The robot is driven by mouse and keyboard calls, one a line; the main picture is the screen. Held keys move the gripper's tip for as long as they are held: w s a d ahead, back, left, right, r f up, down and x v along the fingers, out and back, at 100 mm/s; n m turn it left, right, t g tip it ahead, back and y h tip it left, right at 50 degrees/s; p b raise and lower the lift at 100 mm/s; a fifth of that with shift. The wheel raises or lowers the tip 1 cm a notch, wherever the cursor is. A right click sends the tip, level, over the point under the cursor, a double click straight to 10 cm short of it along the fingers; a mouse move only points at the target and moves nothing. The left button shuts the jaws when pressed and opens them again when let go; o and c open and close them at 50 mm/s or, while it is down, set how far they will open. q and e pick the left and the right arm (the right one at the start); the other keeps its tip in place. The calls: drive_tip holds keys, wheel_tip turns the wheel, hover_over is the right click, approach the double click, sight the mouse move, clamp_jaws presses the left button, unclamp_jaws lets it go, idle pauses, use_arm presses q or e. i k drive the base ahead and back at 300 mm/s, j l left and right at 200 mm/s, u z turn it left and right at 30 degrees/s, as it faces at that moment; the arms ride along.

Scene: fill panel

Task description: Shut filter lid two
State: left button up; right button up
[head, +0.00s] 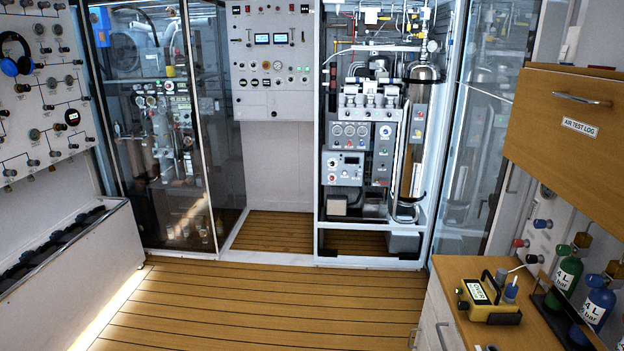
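No part is clearly readable as filter lid two at this distance. In the open middle cabinet, a row of small silver-topped housings (370,97) stands above a grey gauge panel (362,134); I cannot tell whether these are the filters or whether any lid is open. A tall metal cylinder (421,90) stands at the right of the same cabinet. Neither of my grippers is in view.
Glass-fronted cabinet (160,130) stands left; a control panel (271,60) is in the middle. At right, a wooden counter (455,270) holds a yellow meter (488,298), a green bottle (566,277) and a blue bottle (597,305). The plank floor (260,305) is clear.

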sight(367, 84)
drive_tip(key=i, duration=1.65)
drive_tip(key=i+z, duration=0.2)
drive_tip(key=i, duration=0.25)
drive_tip(key=i+j+z, duration=0.2)
drive_tip(key=i, duration=0.25)
drive_tip(key=i+j+z, duration=0.15)
drive_tip(key=i, duration=0.3)
drive_tip(key=i+j+z, duration=0.2)
drive_tip(key=i, duration=0.2)
